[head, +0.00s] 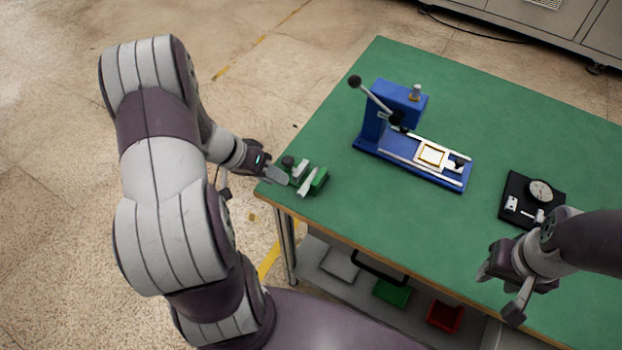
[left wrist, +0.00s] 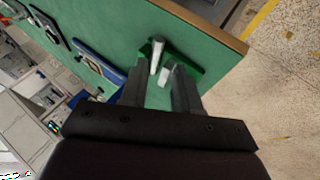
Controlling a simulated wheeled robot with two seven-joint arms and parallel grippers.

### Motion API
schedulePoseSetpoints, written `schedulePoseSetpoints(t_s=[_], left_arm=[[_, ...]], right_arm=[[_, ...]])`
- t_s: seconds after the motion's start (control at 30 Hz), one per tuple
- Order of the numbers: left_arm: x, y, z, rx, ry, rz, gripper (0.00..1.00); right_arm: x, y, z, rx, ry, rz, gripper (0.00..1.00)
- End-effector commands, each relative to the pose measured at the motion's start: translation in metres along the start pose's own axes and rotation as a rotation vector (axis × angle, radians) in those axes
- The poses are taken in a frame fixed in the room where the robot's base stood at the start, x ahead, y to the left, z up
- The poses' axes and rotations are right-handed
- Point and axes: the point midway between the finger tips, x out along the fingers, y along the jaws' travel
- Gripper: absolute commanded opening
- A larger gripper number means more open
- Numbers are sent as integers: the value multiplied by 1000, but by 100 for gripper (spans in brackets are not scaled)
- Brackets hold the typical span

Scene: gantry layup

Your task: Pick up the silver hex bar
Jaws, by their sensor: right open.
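A silver bar (head: 308,185) lies tilted across a small green holder (head: 320,179) at the table's left corner. In the left wrist view the bar (left wrist: 157,56) shows just beyond my fingertips, on the green holder (left wrist: 186,58). A short pale block (head: 300,168) sits beside it. My left gripper (head: 276,174) is at the holder's left side; in the left wrist view its fingers (left wrist: 160,85) are apart, with nothing clearly held between them. My right gripper (head: 500,290) is open and empty near the table's front right edge.
A blue lever press (head: 380,125) stands mid-table on the green table (head: 330,120). A black plate with a dial gauge (head: 530,198) lies at the right. Green (head: 392,292) and red (head: 445,316) bins sit on the lower shelf. The table between holder and press is clear.

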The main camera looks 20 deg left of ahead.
Motion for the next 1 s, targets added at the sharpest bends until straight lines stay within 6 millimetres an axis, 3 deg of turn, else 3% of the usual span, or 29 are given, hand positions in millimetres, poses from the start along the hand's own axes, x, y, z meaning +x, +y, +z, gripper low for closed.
schedulePoseSetpoints(t_s=[0.43,0.7,0.77,0.8,1.0], left_arm=[[71,4,1,0,-3,0,31],[77,3,1,-1,0,-2,31],[77,3,1,-1,0,-2,15],[77,3,1,-1,0,-2,2],[77,3,0,-1,1,-2,0]], right_arm=[[-7,0,-1,0,0,0,43],[-7,0,-1,0,0,0,43],[-7,0,-1,0,0,0,43],[-7,0,-1,0,0,0,43],[-7,0,-1,0,0,0,43]])
